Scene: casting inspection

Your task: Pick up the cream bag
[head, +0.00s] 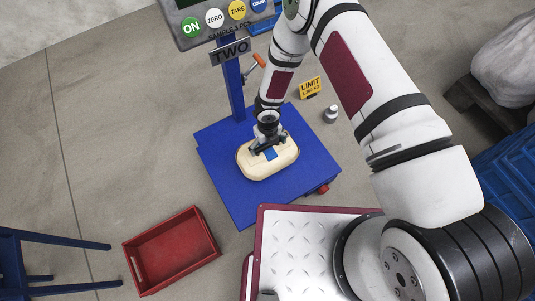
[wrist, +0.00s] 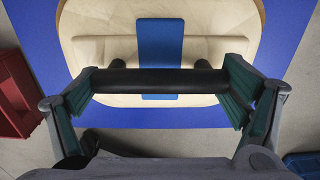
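The cream bag (head: 285,163) lies on the blue scale platform (head: 225,185) in the head view. It is rounded, with a blue strip across its middle. In the wrist view the bag (wrist: 100,48) fills the upper middle, and a black bar (wrist: 155,81), which looks like its handle, runs across it. My gripper (head: 267,143) is over the bag, pointing down. In the wrist view my gripper (wrist: 158,92) is open, its teal-padded fingers wide apart near the two ends of the bar. Whether the fingers touch the bar, I cannot tell.
An empty red crate (head: 172,250) is on the floor at lower left, near a blue stand (head: 50,245). The scale's post and display (head: 215,20) rise behind the platform. A small metal weight (head: 330,114) and yellow limit sign (head: 310,87) stand beyond its right side.

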